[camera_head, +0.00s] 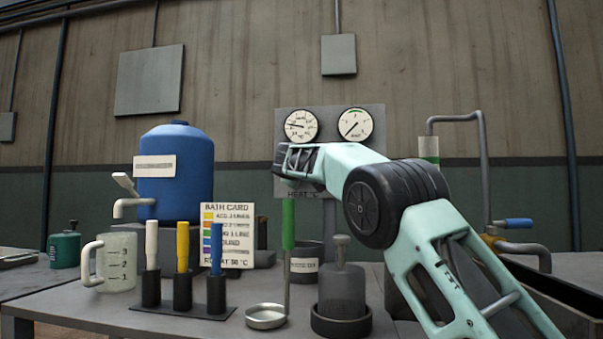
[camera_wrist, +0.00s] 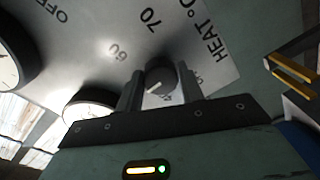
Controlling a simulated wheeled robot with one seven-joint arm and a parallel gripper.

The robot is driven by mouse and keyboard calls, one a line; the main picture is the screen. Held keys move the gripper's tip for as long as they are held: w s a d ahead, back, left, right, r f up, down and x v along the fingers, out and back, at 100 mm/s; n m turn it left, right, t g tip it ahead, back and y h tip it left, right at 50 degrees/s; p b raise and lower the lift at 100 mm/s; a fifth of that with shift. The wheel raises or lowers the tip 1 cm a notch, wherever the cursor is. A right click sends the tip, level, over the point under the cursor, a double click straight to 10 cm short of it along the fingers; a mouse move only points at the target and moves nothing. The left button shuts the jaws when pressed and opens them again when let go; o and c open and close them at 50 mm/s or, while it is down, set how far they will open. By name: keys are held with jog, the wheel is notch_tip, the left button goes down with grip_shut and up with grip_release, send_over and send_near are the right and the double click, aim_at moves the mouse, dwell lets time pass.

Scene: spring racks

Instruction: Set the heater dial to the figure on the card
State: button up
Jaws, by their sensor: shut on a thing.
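The heater dial (camera_wrist: 158,79) is a dark round knob with a short white mark on a grey panel (camera_wrist: 205,30). Around it I read OFF, 70 and 60; other figures are partly hidden by a finger. The white mark sits on the knob's lower side; the figure it meets is unclear. My gripper (camera_wrist: 160,84) is shut on the knob, one finger each side. In the head view my gripper (camera_head: 300,163) covers the dial. The bath card (camera_head: 228,235) has coloured rows and a bottom temperature line, perhaps 50 °C, too small to be sure.
Two gauges (camera_head: 301,125) (camera_head: 355,124) sit above the dial. On the bench (camera_head: 190,329) stand a blue tank (camera_head: 186,190), a jug (camera_head: 117,263), a rack of coloured handles (camera_head: 183,307), a green-handled ladle (camera_head: 288,224) and a grey bottle (camera_head: 342,290), close below my arm.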

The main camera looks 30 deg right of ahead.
jog(key=o, duration=1)
jog(key=b+v, duration=0.4)
jog(key=v, duration=1.3)
jog(key=shift+s+b, duration=0.15)
jog(key=shift+b, duration=0.25)
